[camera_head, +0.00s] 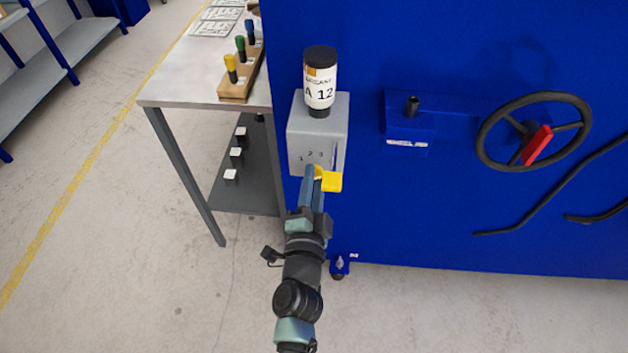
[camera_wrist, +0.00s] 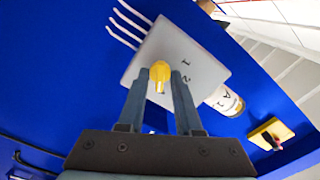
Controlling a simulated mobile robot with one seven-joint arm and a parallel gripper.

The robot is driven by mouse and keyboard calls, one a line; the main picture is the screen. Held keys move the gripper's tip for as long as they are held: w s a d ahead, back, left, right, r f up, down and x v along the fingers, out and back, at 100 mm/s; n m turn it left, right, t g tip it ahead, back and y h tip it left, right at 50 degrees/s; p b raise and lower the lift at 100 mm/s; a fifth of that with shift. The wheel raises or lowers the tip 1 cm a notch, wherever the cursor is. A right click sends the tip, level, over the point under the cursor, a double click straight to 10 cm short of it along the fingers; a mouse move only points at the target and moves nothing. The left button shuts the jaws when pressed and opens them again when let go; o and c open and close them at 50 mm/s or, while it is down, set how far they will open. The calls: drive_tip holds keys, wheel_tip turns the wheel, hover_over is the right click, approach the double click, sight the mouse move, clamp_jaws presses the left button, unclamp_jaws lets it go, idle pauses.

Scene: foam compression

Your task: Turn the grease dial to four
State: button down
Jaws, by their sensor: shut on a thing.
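The grease unit is a grey box (camera_head: 318,128) on the blue machine, with the numbers 1, 2 and 3 on its face. A white bottle (camera_head: 320,85) labelled "A 12" with a black cap stands on top of it. The number 4 is not visible. The bottle shows sideways in the wrist view (camera_wrist: 224,100).
A black handwheel (camera_head: 534,131) with a red handle is on the machine at right. A table (camera_head: 190,75) at left holds a wooden rack (camera_head: 240,87) with yellow, green and blue-topped pieces. Black hoses hang at far right. The floor in front is clear.

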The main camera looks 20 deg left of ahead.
idle(0.3)
drive_tip(key=c, duration=0.9)
unclamp_jaws()
drive_tip(key=shift+b+v, duration=1.05)
drive_tip(key=shift+v, duration=5.45)
